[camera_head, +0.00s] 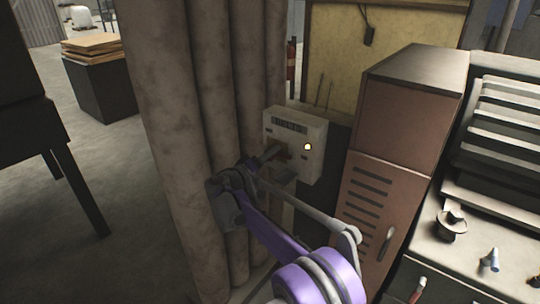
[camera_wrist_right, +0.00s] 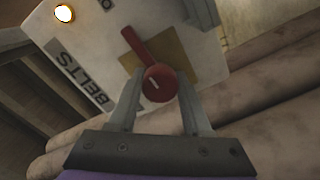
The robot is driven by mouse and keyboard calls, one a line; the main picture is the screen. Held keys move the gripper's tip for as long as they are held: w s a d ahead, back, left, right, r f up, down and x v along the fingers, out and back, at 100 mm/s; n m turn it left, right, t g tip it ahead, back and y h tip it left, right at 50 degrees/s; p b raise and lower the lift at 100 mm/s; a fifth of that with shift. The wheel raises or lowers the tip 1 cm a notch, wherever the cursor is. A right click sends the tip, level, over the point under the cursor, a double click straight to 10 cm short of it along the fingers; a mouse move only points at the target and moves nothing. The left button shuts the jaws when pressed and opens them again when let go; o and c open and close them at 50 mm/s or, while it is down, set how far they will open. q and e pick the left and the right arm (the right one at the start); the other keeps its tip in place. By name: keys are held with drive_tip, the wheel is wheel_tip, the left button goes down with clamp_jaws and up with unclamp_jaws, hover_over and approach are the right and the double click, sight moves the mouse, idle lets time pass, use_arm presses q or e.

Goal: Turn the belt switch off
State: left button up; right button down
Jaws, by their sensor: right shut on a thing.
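The belt switch is a pale control box (camera_head: 306,138) on a post beside the large vertical pipes, with a lit yellowish lamp (camera_head: 308,147) on its face. In the right wrist view the box (camera_wrist_right: 90,25) carries a "BELTS" label (camera_wrist_right: 80,75), and the lamp (camera_wrist_right: 64,13) glows. A red rotary handle (camera_wrist_right: 161,82) sits on a yellow plate (camera_wrist_right: 182,52); its lever points up and left in that view. My right gripper (camera_head: 275,160) is at the box front. Its fingers (camera_wrist_right: 160,100) are on either side of the red knob, shut on it. My left gripper is not in view.
Thick vertical pipes (camera_head: 170,100) stand close to the left of my right arm. A brown cabinet (camera_head: 395,150) stands right of the box. A bench (camera_head: 460,250) with small items is at the far right. Open floor (camera_head: 90,190) lies to the left.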

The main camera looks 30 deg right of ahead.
drive_tip(key=n, duration=0.8)
drive_tip(key=shift+n, duration=0.3)
drive_tip(key=n, duration=0.4)
drive_tip(key=shift+f+n, duration=0.1)
drive_tip(key=shift+n, duration=2.1)
drive_tip(key=shift+c, duration=1.7)
unclamp_jaws()
